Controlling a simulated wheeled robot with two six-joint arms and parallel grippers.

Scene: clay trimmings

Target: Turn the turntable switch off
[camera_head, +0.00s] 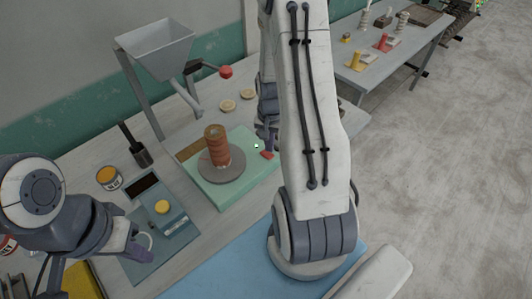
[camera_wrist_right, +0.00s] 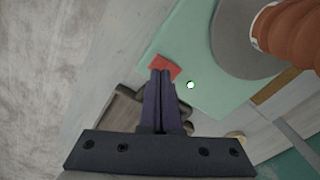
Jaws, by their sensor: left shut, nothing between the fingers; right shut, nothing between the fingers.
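The turntable has a pale green base (camera_head: 237,187) and a grey disc (camera_head: 228,174), with a ribbed terracotta clay cylinder (camera_head: 217,145) standing on it. A red switch (camera_head: 266,155) sits at the base's right edge, near a small bright pale-green light (camera_head: 256,146). In the right wrist view, the switch (camera_wrist_right: 164,66) lies right at the tips of my right gripper (camera_wrist_right: 161,74), which is shut and empty; whether they touch, I cannot tell. The light (camera_wrist_right: 190,85) is beside the fingers. My left gripper (camera_head: 118,254) is shut and empty, low at the left, away from the turntable.
A hopper (camera_head: 157,49) on legs stands behind. A blue mat (camera_head: 225,267) lies in front.

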